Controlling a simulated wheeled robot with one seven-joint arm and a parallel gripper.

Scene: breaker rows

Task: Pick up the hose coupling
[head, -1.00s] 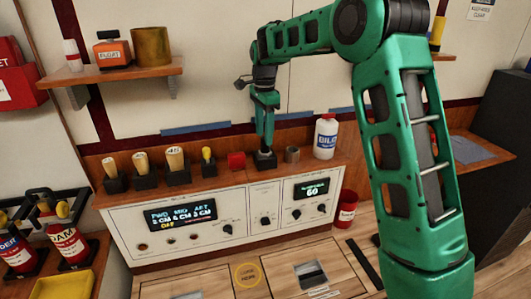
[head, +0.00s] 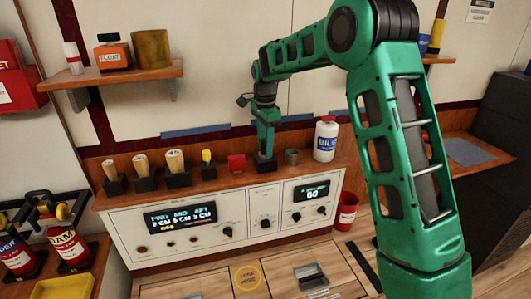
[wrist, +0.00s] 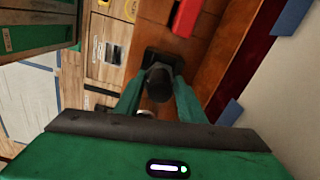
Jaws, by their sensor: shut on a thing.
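My gripper (head: 265,153) points down at a small black holder (head: 265,166) on the wooden ledge above the control panel. In the wrist view, its two green fingers are shut on a dark round piece (wrist: 158,82), seemingly the hose coupling. The piece is over the black holder (wrist: 160,57); I cannot tell whether it still touches it. In the head view the fingers mostly hide the piece.
A red block (head: 236,163) is just left of my gripper, and a grey ring (head: 292,157) just right. A white bottle (head: 325,140) stands farther right. Several holders with wooden plugs (head: 141,166) line the ledge's left. The panel (head: 220,220) is below.

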